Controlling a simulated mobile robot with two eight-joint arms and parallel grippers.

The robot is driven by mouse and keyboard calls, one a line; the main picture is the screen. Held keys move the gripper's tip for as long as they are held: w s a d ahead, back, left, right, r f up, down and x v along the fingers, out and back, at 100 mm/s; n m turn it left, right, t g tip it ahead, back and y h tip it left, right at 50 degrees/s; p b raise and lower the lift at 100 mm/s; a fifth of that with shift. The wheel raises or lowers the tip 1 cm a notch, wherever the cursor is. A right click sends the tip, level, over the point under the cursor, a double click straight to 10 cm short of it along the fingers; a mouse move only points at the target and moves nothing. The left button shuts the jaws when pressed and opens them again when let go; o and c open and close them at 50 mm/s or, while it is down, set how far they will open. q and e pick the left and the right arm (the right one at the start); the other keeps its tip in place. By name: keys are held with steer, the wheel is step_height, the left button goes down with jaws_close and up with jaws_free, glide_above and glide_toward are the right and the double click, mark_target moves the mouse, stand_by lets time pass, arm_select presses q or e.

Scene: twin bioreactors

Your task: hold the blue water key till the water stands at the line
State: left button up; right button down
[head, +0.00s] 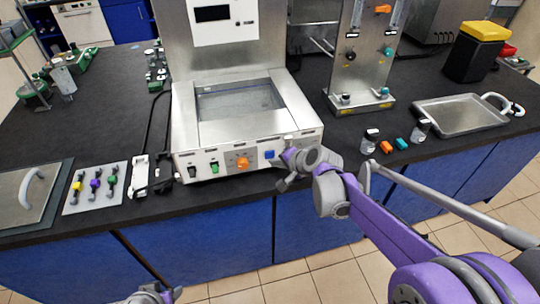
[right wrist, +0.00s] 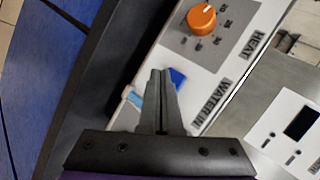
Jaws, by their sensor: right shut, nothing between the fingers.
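The blue water key (head: 269,154) is on the front panel of the steel water bath (head: 185,115), right of the orange heat knob (head: 242,163). In the right wrist view the blue key (right wrist: 178,77) shows beside my fingertips, partly hidden by them, near the "WATER IN" label. My right gripper (head: 282,167) is shut and empty, with its tips at the key; I cannot tell whether they touch it. The shut fingers also show in the right wrist view (right wrist: 160,74). The bath's basin (head: 240,98) is open on top; I cannot make out the line. Part of my left gripper (head: 155,296) shows at the bottom edge, its fingers unclear.
A black and a green switch (head: 214,167) sit left of the heat knob. A steel stand with valves (head: 362,60), small bottles and a metal tray (head: 460,115) stand to the right. A plate with coloured keys (head: 95,188) lies at left. The black bench's front edge is close.

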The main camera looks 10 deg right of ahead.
steer(key=shift+w, duration=0.1)
steer(key=shift+w, duration=0.35)
steer(key=shift+w, duration=0.4)
stand_by(3.5)
